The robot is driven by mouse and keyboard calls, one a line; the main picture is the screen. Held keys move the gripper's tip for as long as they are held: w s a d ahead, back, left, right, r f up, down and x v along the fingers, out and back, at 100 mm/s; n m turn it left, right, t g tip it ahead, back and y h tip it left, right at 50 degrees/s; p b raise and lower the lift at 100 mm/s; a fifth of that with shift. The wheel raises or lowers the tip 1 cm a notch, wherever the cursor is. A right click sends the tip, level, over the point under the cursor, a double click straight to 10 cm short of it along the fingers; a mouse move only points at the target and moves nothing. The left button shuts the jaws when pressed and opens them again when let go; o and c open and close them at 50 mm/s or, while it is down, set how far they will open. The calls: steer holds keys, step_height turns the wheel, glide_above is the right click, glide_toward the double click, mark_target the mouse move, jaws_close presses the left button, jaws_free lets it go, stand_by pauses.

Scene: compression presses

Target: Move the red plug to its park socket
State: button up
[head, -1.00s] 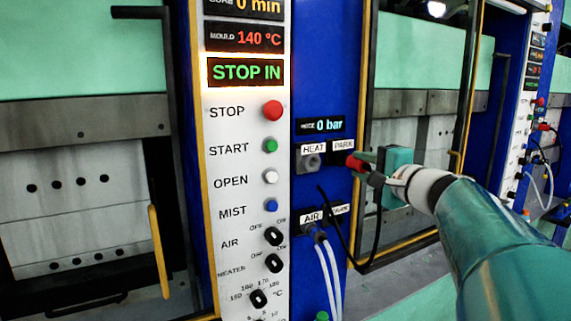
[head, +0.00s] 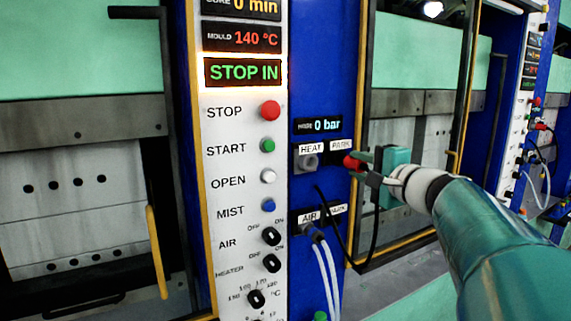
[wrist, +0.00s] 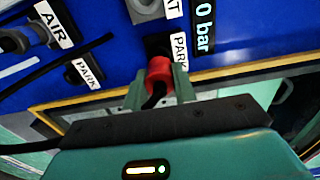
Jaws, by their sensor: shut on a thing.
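The red plug (head: 352,162) is between the fingers of my gripper (head: 364,163), with its black cable hanging down in a loop. In the wrist view the red plug (wrist: 159,74) sits between the two green fingertips of my gripper (wrist: 158,82), which is shut on it. The plug is right in front of the upper park socket, below its PARK label (head: 341,146). The socket's dark housing (wrist: 158,45) shows behind the plug in the wrist view. The plug hides the socket opening, so I cannot tell how far it is in. The heat socket (head: 309,161) to the left is empty.
Below are the AIR socket with a blue plug and pale hoses (head: 326,262) and a second PARK label (head: 336,210). The control panel (head: 236,130) with buttons stands to the left. A yellow-edged door frame (head: 364,90) is close to the right.

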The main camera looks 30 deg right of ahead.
mark_target(359, 165)
steer(key=shift+w, duration=1.45)
steer(key=o, duration=1.1)
steer(key=s, duration=1.3)
steer(key=shift+s+d, duration=0.2)
steer(key=shift+s, duration=0.2)
